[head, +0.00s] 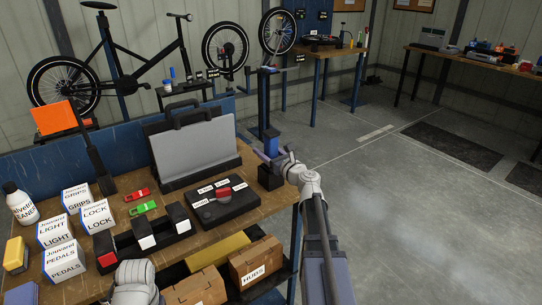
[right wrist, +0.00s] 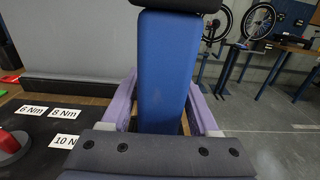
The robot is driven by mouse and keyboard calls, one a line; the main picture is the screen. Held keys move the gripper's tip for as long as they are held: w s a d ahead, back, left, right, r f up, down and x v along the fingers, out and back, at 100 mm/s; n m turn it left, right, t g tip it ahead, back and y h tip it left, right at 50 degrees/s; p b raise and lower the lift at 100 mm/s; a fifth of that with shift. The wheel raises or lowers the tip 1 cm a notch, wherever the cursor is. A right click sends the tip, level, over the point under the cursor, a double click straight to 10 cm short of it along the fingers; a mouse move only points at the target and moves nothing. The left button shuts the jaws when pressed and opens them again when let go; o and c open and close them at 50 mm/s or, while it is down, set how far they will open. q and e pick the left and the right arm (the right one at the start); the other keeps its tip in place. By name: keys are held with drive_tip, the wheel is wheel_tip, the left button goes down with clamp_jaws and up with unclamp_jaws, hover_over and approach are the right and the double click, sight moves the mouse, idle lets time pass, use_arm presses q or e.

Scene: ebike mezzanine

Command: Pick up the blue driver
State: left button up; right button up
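The blue driver (head: 271,141) stands upright near the right end of the workbench, its lower part partly behind my right gripper. In the right wrist view the blue driver (right wrist: 168,65) is a tall blue body with a dark top. My right gripper (head: 270,156) is at the driver, its purple fingers on either side of the blue body. The right wrist view shows the fingertips (right wrist: 164,85) close against its edges, with a small gap lower right; I cannot tell whether they press on it. My left gripper is not clearly visible; part of my left arm shows at the lower edge.
A grey case (head: 195,150) and a black panel with a red knob (head: 223,203) are left of the driver. A black block (head: 270,178) sits at the bench's right end. Open floor lies right.

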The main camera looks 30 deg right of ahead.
clamp_jaws()
idle(0.4)
idle(0.4)
wheel_tip(320, 180, up, 10)
drive_tip(key=p, duration=1)
